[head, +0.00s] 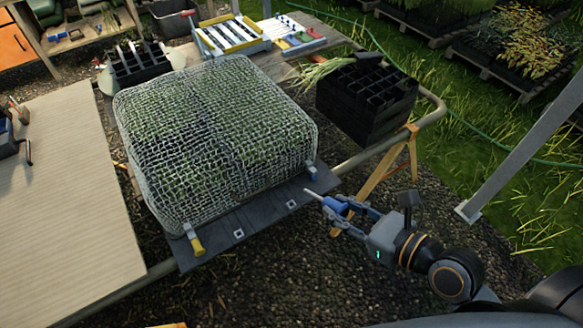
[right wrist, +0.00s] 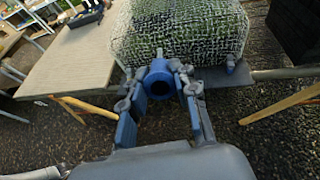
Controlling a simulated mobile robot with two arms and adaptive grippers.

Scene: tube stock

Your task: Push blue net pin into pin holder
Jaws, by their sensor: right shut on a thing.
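My right gripper (head: 350,209) is shut on a blue pin (head: 334,205), whose pale shaft points left toward the dark board (head: 265,218). In the right wrist view, the blue pin (right wrist: 157,82) shows end-on as a round hollow head between the fingers (right wrist: 163,92). Two small square holders, one nearer the middle (head: 238,234) and one to the right (head: 291,205), sit on the board's front strip. The pin's tip appears apart from them, to the right. A white net (head: 215,135) covers green plants on the board. My left gripper is out of view.
A yellow-headed pin (head: 196,243) stands at the net's front corner, and a small blue piece (head: 312,172) is at its right corner. A black crate (head: 366,97) stands behind right. A wooden tabletop (head: 60,200) lies left. Gravel is open below the board.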

